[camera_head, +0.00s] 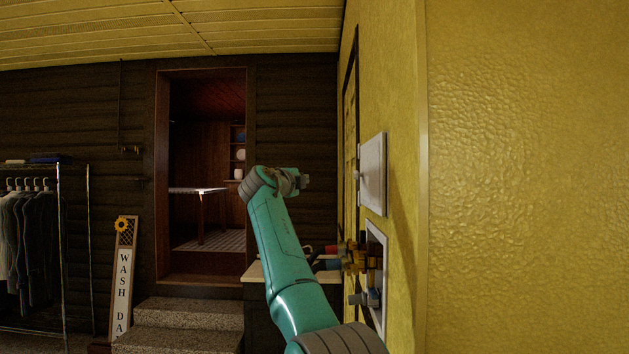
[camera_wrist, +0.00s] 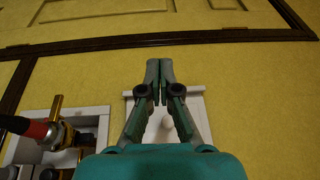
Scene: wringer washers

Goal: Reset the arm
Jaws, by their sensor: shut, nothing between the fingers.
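My teal arm rises from the bottom of the head view and bends at its top toward the right. My gripper (camera_wrist: 159,64) shows in the wrist view with its two fingers together, shut and empty. In the wrist view it is in front of a white panel with a round knob (camera_wrist: 196,108) on the yellow wall. I cannot tell the gap between them. In the head view the gripper end is small and dark near the arm's top, its fingers unclear.
A white wall box (camera_head: 373,175) sits on the yellow wall right of my arm. Below it, brass valves (camera_head: 354,257) and hose ends stick out from a white-framed recess. A doorway, stone steps (camera_head: 180,318), a "WASH DAY" sign (camera_head: 122,280) and a clothes rack (camera_head: 60,230) stand to the left.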

